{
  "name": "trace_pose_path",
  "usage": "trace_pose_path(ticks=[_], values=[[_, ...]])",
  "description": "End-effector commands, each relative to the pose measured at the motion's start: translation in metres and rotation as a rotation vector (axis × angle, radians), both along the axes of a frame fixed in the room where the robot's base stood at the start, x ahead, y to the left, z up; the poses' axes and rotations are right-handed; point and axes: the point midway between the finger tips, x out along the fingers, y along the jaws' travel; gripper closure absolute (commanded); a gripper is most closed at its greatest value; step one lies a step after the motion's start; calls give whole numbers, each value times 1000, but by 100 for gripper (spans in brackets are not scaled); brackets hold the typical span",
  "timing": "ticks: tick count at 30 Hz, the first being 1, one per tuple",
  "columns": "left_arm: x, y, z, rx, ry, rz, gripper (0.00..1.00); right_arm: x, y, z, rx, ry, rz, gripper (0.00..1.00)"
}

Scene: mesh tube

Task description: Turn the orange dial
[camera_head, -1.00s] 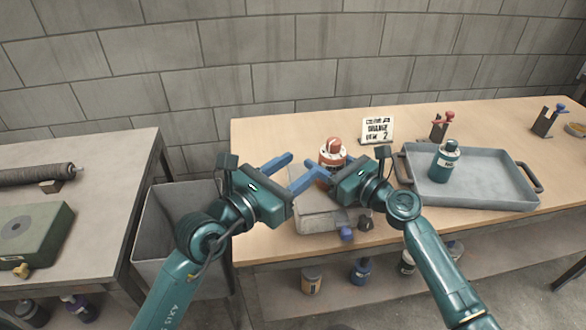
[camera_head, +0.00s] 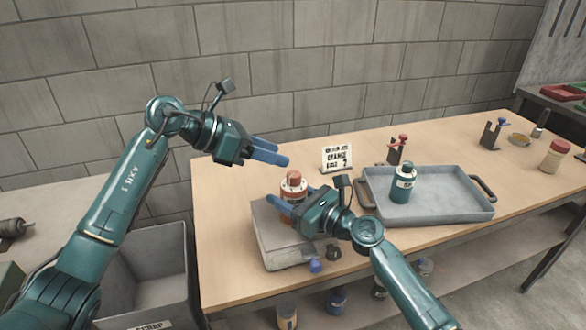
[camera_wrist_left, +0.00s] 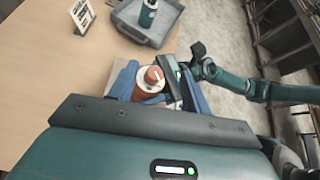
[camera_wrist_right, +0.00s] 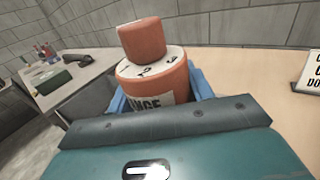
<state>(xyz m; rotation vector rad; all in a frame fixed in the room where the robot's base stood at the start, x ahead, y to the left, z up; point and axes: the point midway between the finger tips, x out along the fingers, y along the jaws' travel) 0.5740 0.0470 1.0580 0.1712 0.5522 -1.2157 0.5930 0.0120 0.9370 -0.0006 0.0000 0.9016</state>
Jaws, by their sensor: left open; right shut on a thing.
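The orange dial (camera_head: 293,176) is the cap on top of an orange bottle (camera_head: 289,192) with a white label and a white, marked collar. The bottle stands upright over a grey block (camera_head: 272,240) on the table. My right gripper (camera_head: 291,211) is shut on the bottle's body; in the right wrist view the blue fingers flank the body, below the dial (camera_wrist_right: 141,40). My left gripper (camera_head: 277,153) is open and empty, above and slightly left of the dial. In the left wrist view the dial (camera_wrist_left: 154,76) shows between its fingers, apart from them. The bottle's lower part is partly hidden.
A sign (camera_head: 337,158) reading "ORANGE" and "2" stands behind the bottle. A grey tray (camera_head: 440,206) with a teal bottle (camera_head: 403,184) is to the right. A blue knob (camera_head: 314,265) and a dark knob (camera_head: 333,252) are at the block's front. A grey bin (camera_head: 160,270) is left of the table.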

Motion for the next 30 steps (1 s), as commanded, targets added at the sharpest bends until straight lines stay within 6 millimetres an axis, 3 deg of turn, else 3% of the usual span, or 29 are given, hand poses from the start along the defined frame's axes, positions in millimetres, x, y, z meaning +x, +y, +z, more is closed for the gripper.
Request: trace_pose_path(ticks=[1,4,9,12,18,24,30], values=[[2,-6,12,33,24,-44,52,0,0,-1,0,1,0,75],[1,-24,22,125,93,-129,52,0,0,-1,0,1,1,75],[-4,-61,25,375,206,-212,52,0,0,-1,0,1,1,75],[-4,-71,27,557,254,-201,52,0,0,-1,0,1,1,75],[3,-62,48,857,300,-79,52,0,0,-1,0,1,0,75],[8,-49,70,993,312,32,52,0,0,-1,0,1,1,75],[9,-45,59,1017,317,52,52,0,0,-1,0,1,1,75]])
